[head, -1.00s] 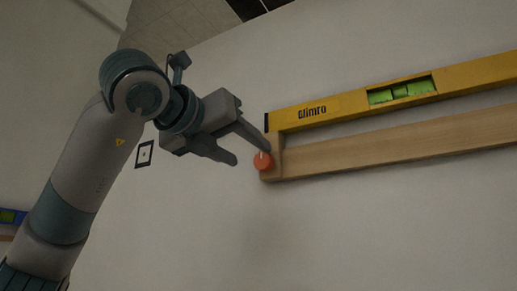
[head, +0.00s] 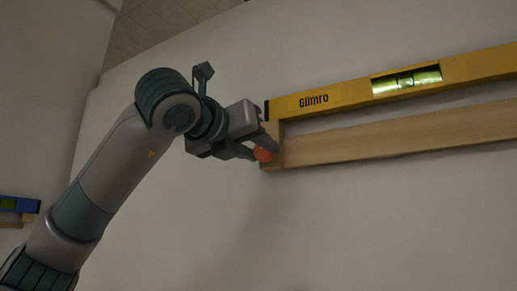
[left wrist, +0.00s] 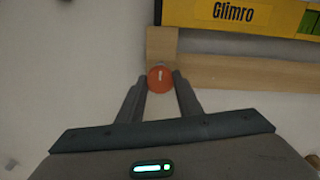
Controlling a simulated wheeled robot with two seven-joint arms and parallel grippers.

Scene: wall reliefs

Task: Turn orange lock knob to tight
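The orange lock knob (head: 264,154) sits at the left end of a wooden rail on the wall. In the left wrist view the knob (left wrist: 160,79) is round, with a short white mark near upright on its face. My left gripper (head: 262,148) is at the knob, with one finger on each side of it. In the left wrist view the fingertips (left wrist: 160,78) flank the knob closely. The fingers are apart, and whether they touch it is hard to tell. My right gripper is not in view.
A yellow spirit level (head: 350,92) marked Glimro rests above the wooden rail (head: 390,139). A blue level (head: 18,204) shows at the far left. The wall below the rail is clear.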

